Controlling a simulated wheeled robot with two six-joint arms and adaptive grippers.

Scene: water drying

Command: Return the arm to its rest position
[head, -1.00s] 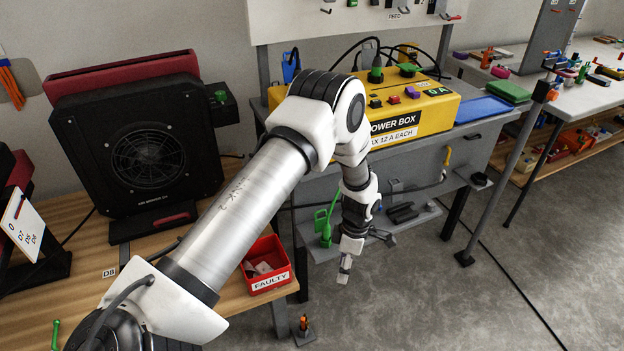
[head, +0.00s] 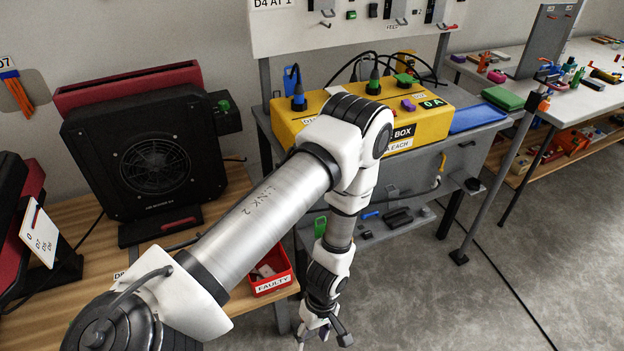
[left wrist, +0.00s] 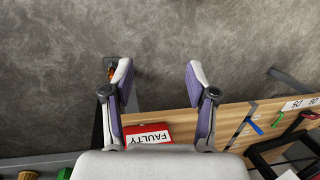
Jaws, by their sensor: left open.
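My left arm reaches in from the lower left of the head view and bends down at its elbow in front of the yellow power box (head: 290,128). My left gripper (head: 318,336) hangs near the bottom of the head view, beside the wooden bench's right end. In the left wrist view my left gripper (left wrist: 157,72) shows two spread fingers with nothing between them but grey floor. My right gripper is in neither view.
A red bin marked FAULTY (head: 272,284) sits on the wooden bench (head: 68,216); it also shows in the left wrist view (left wrist: 148,134). A black fan unit (head: 150,155) stands behind. A grey metal shelf (head: 440,165) is to the right. Open floor (head: 500,290) lies at right.

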